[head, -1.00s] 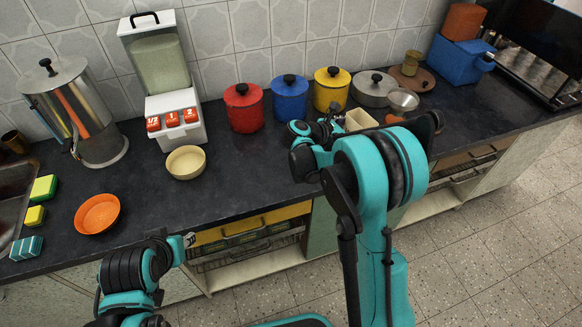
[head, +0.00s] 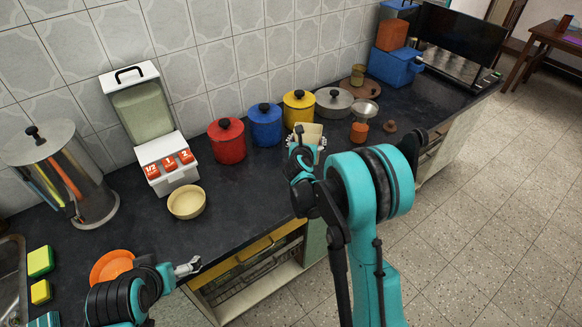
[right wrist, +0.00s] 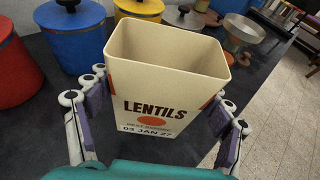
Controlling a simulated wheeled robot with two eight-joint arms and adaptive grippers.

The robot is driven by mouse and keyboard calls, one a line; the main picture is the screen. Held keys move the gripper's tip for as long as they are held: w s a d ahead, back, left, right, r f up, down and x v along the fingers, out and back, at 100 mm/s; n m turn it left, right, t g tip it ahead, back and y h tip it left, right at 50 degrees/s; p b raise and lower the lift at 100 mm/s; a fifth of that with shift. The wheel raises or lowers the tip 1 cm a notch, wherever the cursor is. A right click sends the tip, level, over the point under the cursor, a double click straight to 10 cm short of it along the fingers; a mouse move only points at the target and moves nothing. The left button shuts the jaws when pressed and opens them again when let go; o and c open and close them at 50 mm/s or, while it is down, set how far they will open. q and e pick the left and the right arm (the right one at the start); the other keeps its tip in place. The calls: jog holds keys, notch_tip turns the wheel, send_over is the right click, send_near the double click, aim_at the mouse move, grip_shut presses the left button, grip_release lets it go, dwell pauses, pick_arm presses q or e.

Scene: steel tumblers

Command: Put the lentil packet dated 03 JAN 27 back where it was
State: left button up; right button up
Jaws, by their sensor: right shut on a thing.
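The lentil packet (right wrist: 150,105) is a cream, open-topped box with an orange dot. In the head view the packet (head: 308,130) is in front of the yellow canister, partly covered by my right gripper (head: 305,150). I cannot tell whether its base touches the counter. My left gripper (head: 188,267) is near the counter's front edge, apart from the packet; its opening is unclear.
Red (head: 227,142), blue (head: 264,126) and yellow (head: 299,108) canisters and a grey pot (head: 333,103) line the wall behind. A metal bowl (head: 362,111) and a brown knobbed thing (head: 389,127) stand right. A cream bowl (head: 186,201) and dispenser (head: 150,130) stand left. The dark counter (head: 240,215) has clear room.

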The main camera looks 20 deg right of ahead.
jog(key=s+a+f+b, duration=0.1)
jog(key=a+f+b, duration=0.2)
jog(key=a+f, duration=0.3)
jog(key=shift+s+a+f, duration=0.15)
jog(key=shift+f, duration=0.75)
jog(key=shift+f, duration=0.2)
jog(key=o, duration=1.5)
jog(key=shift+r, duration=0.1)
